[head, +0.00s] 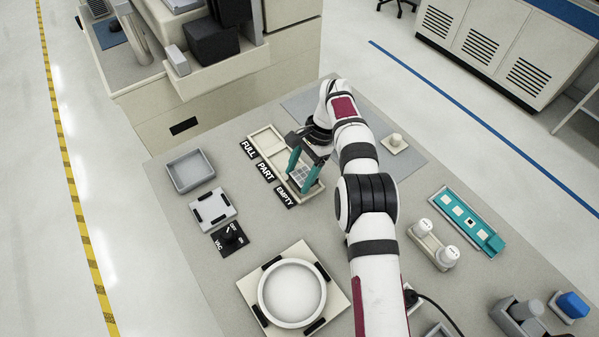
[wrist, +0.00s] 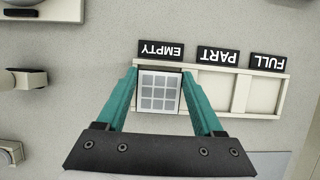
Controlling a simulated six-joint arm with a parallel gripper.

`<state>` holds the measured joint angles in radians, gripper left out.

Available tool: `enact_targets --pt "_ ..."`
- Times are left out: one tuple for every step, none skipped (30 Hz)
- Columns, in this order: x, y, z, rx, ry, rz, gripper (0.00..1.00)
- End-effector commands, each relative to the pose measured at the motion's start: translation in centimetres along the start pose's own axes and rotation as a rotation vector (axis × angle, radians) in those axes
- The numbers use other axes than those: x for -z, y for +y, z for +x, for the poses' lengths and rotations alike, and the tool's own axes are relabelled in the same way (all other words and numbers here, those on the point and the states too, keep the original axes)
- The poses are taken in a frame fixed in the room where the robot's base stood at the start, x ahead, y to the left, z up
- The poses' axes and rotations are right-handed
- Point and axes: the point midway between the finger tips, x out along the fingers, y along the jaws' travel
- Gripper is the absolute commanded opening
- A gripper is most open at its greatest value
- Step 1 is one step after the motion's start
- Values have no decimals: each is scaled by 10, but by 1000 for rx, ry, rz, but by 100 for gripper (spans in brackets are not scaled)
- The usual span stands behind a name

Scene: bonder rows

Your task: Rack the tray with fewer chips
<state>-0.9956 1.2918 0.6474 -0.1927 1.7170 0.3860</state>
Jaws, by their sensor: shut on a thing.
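A small square tray (wrist: 159,92) with a grid of pale grey cells is between the teal fingers of my gripper (wrist: 158,95) in the wrist view. My gripper (head: 302,180) is shut on it. The tray also shows in the head view (head: 301,175), partly hidden by the fingers. It is at the EMPTY compartment of the cream rack (head: 268,142); I cannot tell whether it rests on the floor there or hangs just above. The rack's FULL and PART compartments look bare. Labels FULL, PART and EMPTY run along the rack's edge. I cannot make out chips in the cells.
A grey open bin (head: 190,170), a white plate with black corners (head: 211,207) and a VAC switch (head: 230,237) stand left of the rack. A round white dish (head: 291,293) is in front. A teal strip (head: 467,222) and white-topped jars (head: 433,244) stand right.

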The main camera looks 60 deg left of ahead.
Motion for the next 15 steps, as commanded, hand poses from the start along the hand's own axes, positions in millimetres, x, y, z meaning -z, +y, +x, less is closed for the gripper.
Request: enact_targets --pt "0 0 0 0 0 0 14" --pt "0 0 0 0 0 0 14" --pt "0 0 0 0 0 0 14" --pt "0 0 0 0 0 0 14" --pt "0 0 0 0 0 0 14" --pt "0 0 0 0 0 0 14" --pt "0 0 0 0 0 0 14" --pt "0 0 0 0 0 0 14" --pt "0 0 0 0 0 0 14" --pt "0 0 0 0 0 0 14" --pt "0 0 0 0 0 0 14" --pt "0 0 1 0 0 0 14" --pt "0 0 1 0 0 0 14" --pt "1 0 2 0 0 0 14" --pt "2 0 4 0 0 0 14"
